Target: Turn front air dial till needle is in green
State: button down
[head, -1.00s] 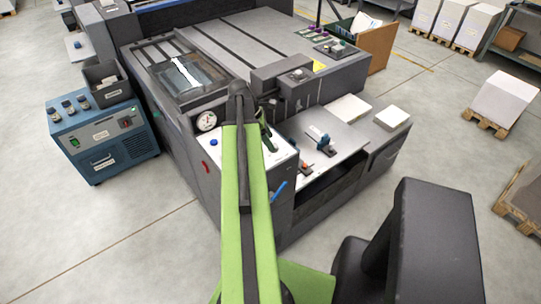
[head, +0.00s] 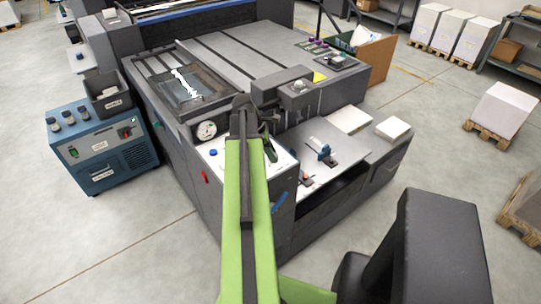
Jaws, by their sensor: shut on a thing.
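The round white gauge (head: 206,130) is on the front of the dark grey machine (head: 190,118), just left of my gripper; its needle and green zone are too small to read. My gripper (head: 262,112) is at the machine's front corner, above the white control panel (head: 223,160). Its fingers are mostly hidden behind my own wrist. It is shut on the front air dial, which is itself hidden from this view.
A blue knob (head: 213,153) is on the panel and a red handle (head: 205,177) on the machine's side. A green-and-dark lever (head: 270,150) stands right of my arm. A blue cabinet (head: 100,150) stands left; the floor before it is clear.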

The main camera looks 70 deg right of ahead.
jog(key=shift+a, duration=0.25)
jog(key=shift+d, duration=0.25)
jog(key=shift+d, duration=0.1)
dwell(0.7)
jog(key=c, duration=1.1)
grip_release()
jog(key=shift+s, duration=0.1)
jog(key=shift+o, duration=0.4)
jog(key=shift+r, duration=0.15)
jog(key=p+v, duration=1.6)
jog(key=v, duration=0.1)
jog(key=shift+w, duration=0.2)
